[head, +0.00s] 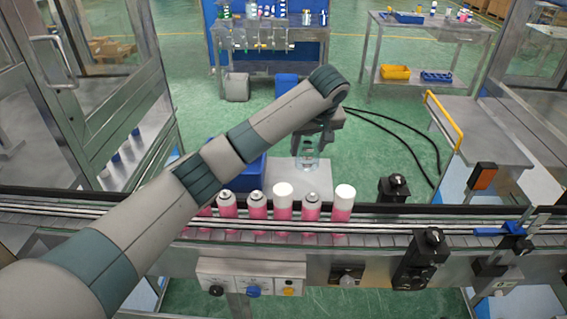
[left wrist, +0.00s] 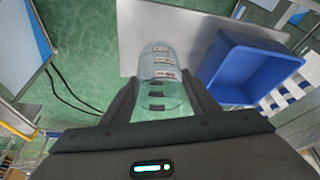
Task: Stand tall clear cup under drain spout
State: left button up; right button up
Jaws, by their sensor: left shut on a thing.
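A tall clear cup (left wrist: 160,62) with printed labels is between the two fingers of my left gripper (left wrist: 157,100). The gripper is shut on the cup's sides. In the head view the same cup (head: 308,152) hangs below my left gripper (head: 314,138), beyond the conveyor and above a pale table top (head: 330,180). I cannot tell whether its base touches anything. I cannot make out the drain spout in either view. My right gripper is in neither view.
A conveyor (head: 390,225) with several pink cans (head: 311,207) runs across the front. Benches (head: 272,40) stand farther back, with green floor between.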

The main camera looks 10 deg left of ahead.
pick_arm(q)
jog(key=s+a+f+p, duration=0.1)
jog(key=a+f+p, duration=0.1)
jog(key=a, duration=0.4)
jog(key=shift+a+f, duration=0.15)
jog(key=shift+f, duration=0.75)
notch_tip(320, 180, down, 3)
jog(key=shift+f+p, duration=0.2)
jog(key=shift+p, duration=0.9)
jog(key=shift+f, duration=0.3)
jog(key=shift+f, duration=0.1)
jog(key=o, duration=1)
